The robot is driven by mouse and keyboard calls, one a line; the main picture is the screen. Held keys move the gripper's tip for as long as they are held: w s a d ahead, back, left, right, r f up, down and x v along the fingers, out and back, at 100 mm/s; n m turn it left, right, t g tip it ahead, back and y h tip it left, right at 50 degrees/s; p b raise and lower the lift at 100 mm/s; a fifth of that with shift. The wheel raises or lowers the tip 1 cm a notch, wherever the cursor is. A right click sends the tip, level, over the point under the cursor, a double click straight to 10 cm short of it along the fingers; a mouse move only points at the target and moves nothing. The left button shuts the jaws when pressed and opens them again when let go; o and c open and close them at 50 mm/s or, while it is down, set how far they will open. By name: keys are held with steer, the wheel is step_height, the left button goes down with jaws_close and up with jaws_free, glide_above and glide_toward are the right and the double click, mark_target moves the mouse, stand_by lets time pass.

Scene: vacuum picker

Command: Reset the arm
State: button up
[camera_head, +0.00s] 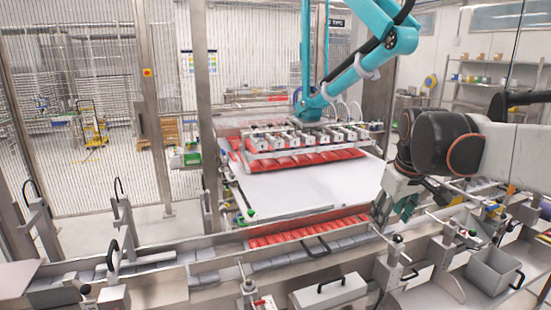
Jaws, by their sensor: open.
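My arm (470,145) comes in from the right edge. My gripper (393,208) hangs down from it at the right, over the edge of the conveyor line. The gripper is open and I see nothing held in it. Its fingertips are small and partly dark against the metal parts below. A row of red packs (308,231) lies in a channel just left of the gripper, apart from it.
A turquoise picker arm (350,75) carries a vacuum head (305,140) over red packs on a white table (300,188). Metal rails and clamps (395,262) stand close below my gripper. A grey bin (494,271) is at lower right. Mesh fencing closes the back left.

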steer(key=s+a+f+m+t+b, duration=0.1)
steer(key=s+a+f, duration=0.1)
steer(key=s+f, duration=0.2)
steer(key=s+a+f+m+t+b, duration=0.1)
steer(key=s+f, duration=0.3)
steer(key=s, duration=0.6)
steer(key=s+a+f+m+t+b, duration=0.1)
steer(key=s+a+f, duration=0.3)
steer(key=s, duration=0.4)
steer(key=shift+f+m, duration=0.4)
steer(key=shift+f, duration=0.2)
steer(key=shift+s+a, duration=0.1)
steer(key=shift+c, duration=0.6)
